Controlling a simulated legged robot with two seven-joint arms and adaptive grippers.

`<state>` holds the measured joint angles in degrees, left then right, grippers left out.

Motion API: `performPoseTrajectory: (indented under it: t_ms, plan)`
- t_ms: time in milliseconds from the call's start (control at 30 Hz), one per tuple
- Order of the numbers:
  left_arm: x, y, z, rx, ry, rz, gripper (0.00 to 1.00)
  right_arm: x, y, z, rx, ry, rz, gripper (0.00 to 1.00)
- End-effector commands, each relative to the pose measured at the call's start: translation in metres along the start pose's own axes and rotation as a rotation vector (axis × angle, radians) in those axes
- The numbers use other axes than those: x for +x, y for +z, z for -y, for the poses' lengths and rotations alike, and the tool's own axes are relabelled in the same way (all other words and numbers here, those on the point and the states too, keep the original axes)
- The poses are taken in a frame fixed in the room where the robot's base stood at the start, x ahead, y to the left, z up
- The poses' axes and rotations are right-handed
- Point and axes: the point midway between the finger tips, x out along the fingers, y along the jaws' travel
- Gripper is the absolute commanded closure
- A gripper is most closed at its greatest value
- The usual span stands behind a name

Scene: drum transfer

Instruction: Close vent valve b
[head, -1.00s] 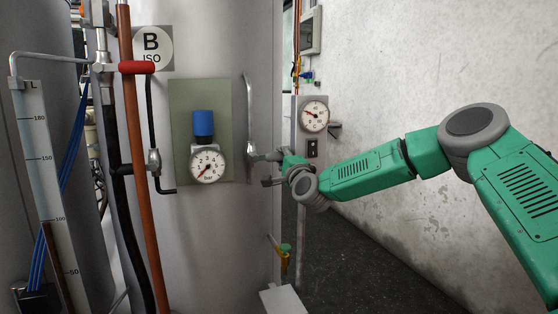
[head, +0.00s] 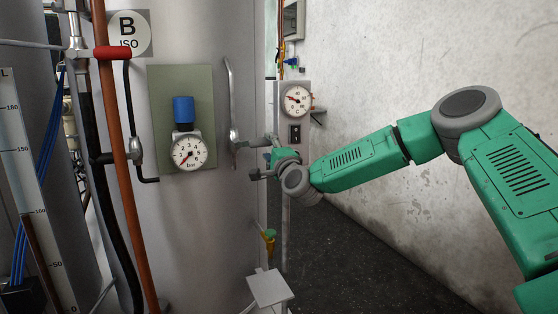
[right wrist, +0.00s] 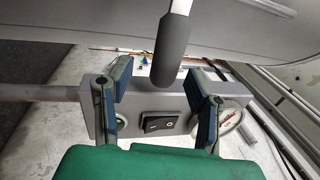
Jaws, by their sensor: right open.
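No label reading "vent valve b" shows; a round sign "B ISO" (head: 129,34) hangs at upper left. A valve with a red handle (head: 112,53) sits just below that sign, its handle horizontal. A long grey lever (head: 231,95) stands nearly upright on the grey metal wall. My right gripper (head: 258,170) is just right of and below the lever's lower end. In the right wrist view my right gripper (right wrist: 165,72) is open, with a dark grey rounded handle end (right wrist: 173,50) ahead between its fingers. I cannot tell whether they touch. My left gripper is out of view.
A pressure gauge with a blue cap (head: 188,150) is on a green plate. A second gauge (head: 296,100) sits on a grey box with a black switch, also in the right wrist view (right wrist: 158,122). A small yellow-green valve (head: 269,238) is low down. Dark floor at right is clear.

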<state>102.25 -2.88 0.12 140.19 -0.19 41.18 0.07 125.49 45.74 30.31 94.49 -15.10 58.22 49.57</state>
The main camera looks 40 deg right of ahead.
Motion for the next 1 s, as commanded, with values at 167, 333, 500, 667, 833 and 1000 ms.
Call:
performPoseTrajectory:
  t_ms: [167,333,500,667,833,1000]
  plan:
    - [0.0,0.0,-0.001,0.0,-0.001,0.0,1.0,-0.04,-0.004,-0.002,0.006,0.004,0.0,0.54]
    - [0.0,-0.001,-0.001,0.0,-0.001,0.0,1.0,-0.071,-0.005,-0.004,0.007,0.006,-0.002,0.54]
    - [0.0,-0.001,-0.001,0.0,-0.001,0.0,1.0,-0.088,-0.005,-0.004,0.003,0.006,-0.003,0.54]
    - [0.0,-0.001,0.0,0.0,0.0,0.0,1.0,-0.092,-0.005,-0.004,0.002,0.005,-0.003,0.54]
    - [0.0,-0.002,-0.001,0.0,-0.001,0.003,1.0,-0.092,-0.005,-0.004,0.002,0.005,-0.003,0.54]
    - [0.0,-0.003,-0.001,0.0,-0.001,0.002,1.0,-0.092,-0.006,-0.005,0.003,0.005,-0.003,0.54]
